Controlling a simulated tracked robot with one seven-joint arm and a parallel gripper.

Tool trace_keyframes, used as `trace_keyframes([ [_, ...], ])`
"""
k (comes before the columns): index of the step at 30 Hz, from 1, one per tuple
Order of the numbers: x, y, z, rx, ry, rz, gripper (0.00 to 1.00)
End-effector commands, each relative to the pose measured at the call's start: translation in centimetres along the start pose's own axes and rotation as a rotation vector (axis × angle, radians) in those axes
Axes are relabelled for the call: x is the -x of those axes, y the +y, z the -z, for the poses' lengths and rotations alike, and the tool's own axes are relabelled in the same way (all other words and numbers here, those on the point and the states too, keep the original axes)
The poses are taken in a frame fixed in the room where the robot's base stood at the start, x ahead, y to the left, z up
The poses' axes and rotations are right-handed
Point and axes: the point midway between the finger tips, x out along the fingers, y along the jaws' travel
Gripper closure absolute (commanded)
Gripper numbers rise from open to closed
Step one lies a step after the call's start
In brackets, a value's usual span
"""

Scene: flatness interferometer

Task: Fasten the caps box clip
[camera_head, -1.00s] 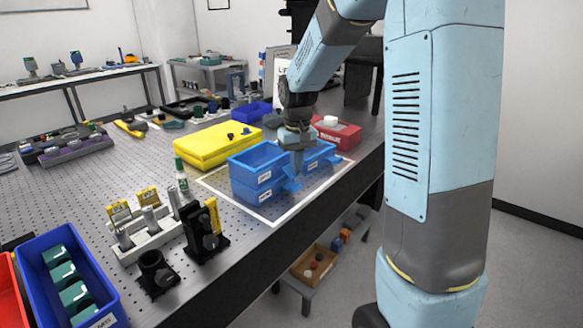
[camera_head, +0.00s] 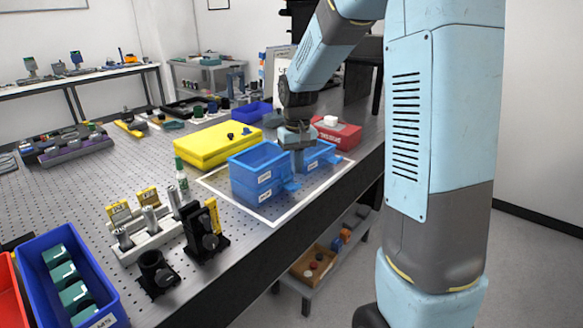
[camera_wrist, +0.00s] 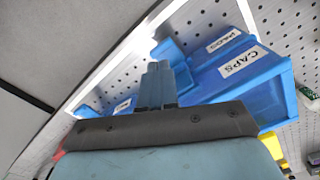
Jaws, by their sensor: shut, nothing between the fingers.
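The caps box (camera_head: 257,159) is the upper of two stacked blue boxes inside a white-outlined area. Its CAPS label (camera_wrist: 243,62) shows in the wrist view, beside the PADS label (camera_wrist: 222,41) of the box below. A blue tab (camera_head: 291,185), which looks like the clip, sticks out low at the right side of the stack. A blue part (camera_wrist: 165,49) also shows just beyond my fingertips in the wrist view. My gripper (camera_head: 298,170) is shut and empty, pointing down close beside the stack's right side. I cannot tell whether the fingertips touch the clip.
Another blue box (camera_head: 320,154) stands right of my gripper, close to it. A red box (camera_head: 337,137) and a yellow case (camera_head: 216,144) lie behind. A bottle (camera_head: 181,180) stands left of the stack. The table's front edge is near on the right.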

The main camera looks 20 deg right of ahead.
Motion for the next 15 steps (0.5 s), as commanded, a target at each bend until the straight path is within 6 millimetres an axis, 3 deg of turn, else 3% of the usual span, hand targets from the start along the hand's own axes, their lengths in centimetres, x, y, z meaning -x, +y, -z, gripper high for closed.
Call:
trace_keyframes([
  [15, 3.4, 0.0, 0.0, 0.000, 0.001, 0.000, 1.00],
])
